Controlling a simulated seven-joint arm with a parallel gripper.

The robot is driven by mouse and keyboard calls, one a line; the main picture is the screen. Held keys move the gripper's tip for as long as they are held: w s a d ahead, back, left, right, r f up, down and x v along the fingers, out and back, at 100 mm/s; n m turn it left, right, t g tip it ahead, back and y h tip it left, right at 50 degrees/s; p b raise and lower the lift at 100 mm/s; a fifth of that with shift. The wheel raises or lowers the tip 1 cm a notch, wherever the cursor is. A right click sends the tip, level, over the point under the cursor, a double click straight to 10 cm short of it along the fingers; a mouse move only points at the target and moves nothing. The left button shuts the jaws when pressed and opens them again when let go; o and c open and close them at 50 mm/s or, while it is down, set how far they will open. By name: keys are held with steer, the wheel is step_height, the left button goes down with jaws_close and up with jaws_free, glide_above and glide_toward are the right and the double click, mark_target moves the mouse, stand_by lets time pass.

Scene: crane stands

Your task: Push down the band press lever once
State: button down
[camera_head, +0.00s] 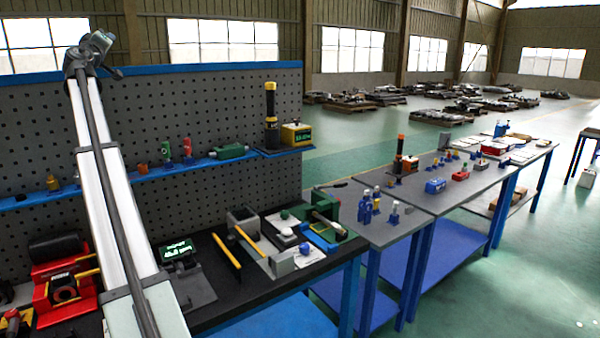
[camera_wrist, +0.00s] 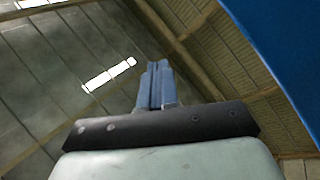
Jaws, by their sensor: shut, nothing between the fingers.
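I cannot tell for sure which device is the band press. A red machine (camera_head: 68,282) with a yellow bar stands at the left of the black bench in the head view, partly cut by my arm. A grey device with a slanted yellow bar (camera_head: 252,241) lies further right on the same bench. My gripper (camera_wrist: 157,68) shows in the wrist view with its two bluish fingers together and nothing between them. It points at the roof, away from the bench, and touches nothing. No lever shows in the wrist view.
A perforated panel (camera_head: 215,105) with a blue shelf (camera_head: 205,163) stands behind the bench. A dark device with a green display (camera_head: 178,252) and a green-and-blue unit (camera_head: 322,238) crowd the bench top. Grey tables (camera_head: 425,192) continue to the right.

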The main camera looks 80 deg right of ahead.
steer(key=s+d+f+m+g+h, duration=0.1)
steer(key=s+d+m+g, duration=0.3)
steer(key=s+d, duration=0.8)
steer(key=s+d+f+m+g, duration=0.1)
steer(key=s+d+m+g, duration=0.55)
steer(key=s, duration=0.95)
steer(key=s+d+f+m+g+y, duration=0.1)
steer(key=s+d+f+m, duration=0.2)
steer(key=s, duration=0.4)
steer(key=s+d+f+m+g+y, duration=0.1)
steer(key=s+d+m+g+y, duration=0.1)
steer(key=s+d, duration=0.3)
steer(key=s+d+f+m+g+y, duration=0.1)
steer(key=s+d+f+m, duration=0.15)
steer(key=s, duration=0.55)
steer(key=s+d+f+m+y, duration=0.2)
steer(key=s+f+m+y, duration=0.2)
steer(key=s+f+m, duration=0.35)
steer(key=s+d+f+m+y, duration=0.35)
steer(key=s+f+m, duration=0.3)
steer(key=f, duration=0.25)
steer(key=s+a+f+m+t+y, duration=0.3)
steer(key=s+f+m+y, duration=0.1)
steer(key=f, duration=0.5)
steer(key=s+a+f+m+t+y, duration=0.3)
steer(key=s+f+m+t+y, duration=0.1)
steer(key=f+m+y, duration=0.3)
steer(key=shift+s+a+f+m, duration=0.2)
steer(key=shift+s+f+m, duration=0.25)
steer(key=shift+f, duration=0.65)
